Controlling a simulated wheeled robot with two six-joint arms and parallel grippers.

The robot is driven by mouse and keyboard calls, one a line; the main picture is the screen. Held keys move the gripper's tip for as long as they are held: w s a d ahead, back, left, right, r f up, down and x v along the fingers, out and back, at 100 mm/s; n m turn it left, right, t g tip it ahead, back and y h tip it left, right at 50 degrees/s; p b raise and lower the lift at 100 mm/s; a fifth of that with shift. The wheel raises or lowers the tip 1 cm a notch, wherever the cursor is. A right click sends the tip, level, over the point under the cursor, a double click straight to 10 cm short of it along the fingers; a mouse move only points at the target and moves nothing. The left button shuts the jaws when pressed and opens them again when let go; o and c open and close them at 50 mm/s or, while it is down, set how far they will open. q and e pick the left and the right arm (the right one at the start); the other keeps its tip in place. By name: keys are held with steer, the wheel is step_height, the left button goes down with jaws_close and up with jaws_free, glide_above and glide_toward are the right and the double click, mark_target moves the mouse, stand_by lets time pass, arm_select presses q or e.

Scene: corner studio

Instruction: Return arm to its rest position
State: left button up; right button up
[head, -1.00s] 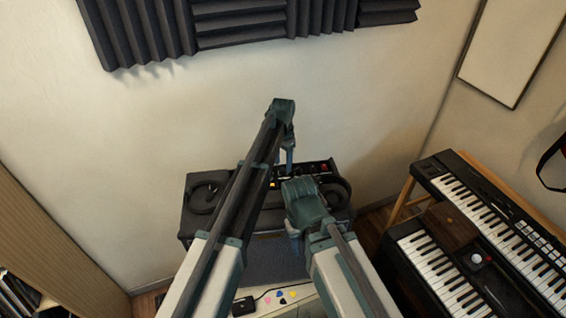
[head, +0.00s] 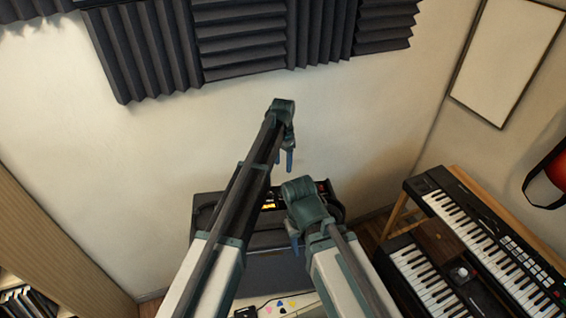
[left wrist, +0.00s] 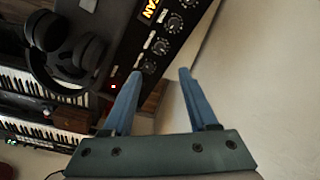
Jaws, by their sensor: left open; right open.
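My left gripper (head: 283,161) is raised in front of the pale wall, above the dark amplifier (head: 265,262) in the picture. Its two blue fingers are apart. In the left wrist view the fingers of my left gripper (left wrist: 156,95) are spread with nothing between them, and the amplifier's knob panel (left wrist: 165,35) lies beyond. My right gripper (head: 295,240) is lower, in front of the amplifier. Its fingers are mostly hidden by its wrist, and no held object shows.
Dark headphones (left wrist: 62,55) rest on the amplifier. Two keyboards (head: 490,235) (head: 440,280) stand at the right. Foam panels (head: 240,40) hang on the wall above. Several coloured picks (head: 280,304) lie on a white surface below. The wall space around my left gripper is clear.

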stand_by(0.3)
arm_select(q)
steer(key=s+a+n, duration=0.3)
steer(key=s+a, duration=0.3)
steer(key=s, duration=0.4)
steer(key=s+a+n, duration=0.3)
steer(key=s+a, duration=0.3)
steer(key=s, duration=0.3)
steer(key=s+a+n, duration=0.3)
steer(key=s+a, duration=0.3)
steer(key=s, duration=0.4)
steer(key=s+d+f+m+b, duration=0.2)
steer(key=d+f+b, duration=0.4)
steer(key=f+b, duration=0.4)
steer(key=s+d+f+m+y+b, duration=0.1)
steer(key=d+f+b, duration=0.4)
steer(key=f+b, duration=0.5)
steer(key=shift+s+d+m, duration=0.4)
steer(key=shift+s, duration=0.15)
